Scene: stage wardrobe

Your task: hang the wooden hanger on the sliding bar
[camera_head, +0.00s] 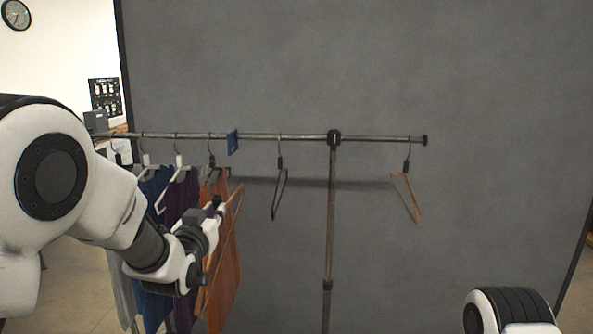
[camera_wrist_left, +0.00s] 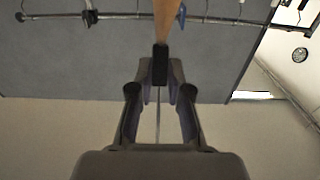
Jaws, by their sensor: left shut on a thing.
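My left gripper (camera_head: 214,212) is shut on a wooden hanger (camera_head: 236,201), in front of the orange garment and below the bar. Another wooden hanger (camera_head: 405,198) hangs on that right end. My right gripper is out of view; only part of my right arm shows at the lower right.
A dark empty hanger (camera_head: 279,190) hangs left of the post (camera_head: 330,230). A blue tag (camera_head: 232,142) sits on the bar. Blue (camera_head: 154,200), purple (camera_head: 181,200) and orange (camera_head: 225,255) garments hang at the left. The bar between post and right-hand hanger is clear.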

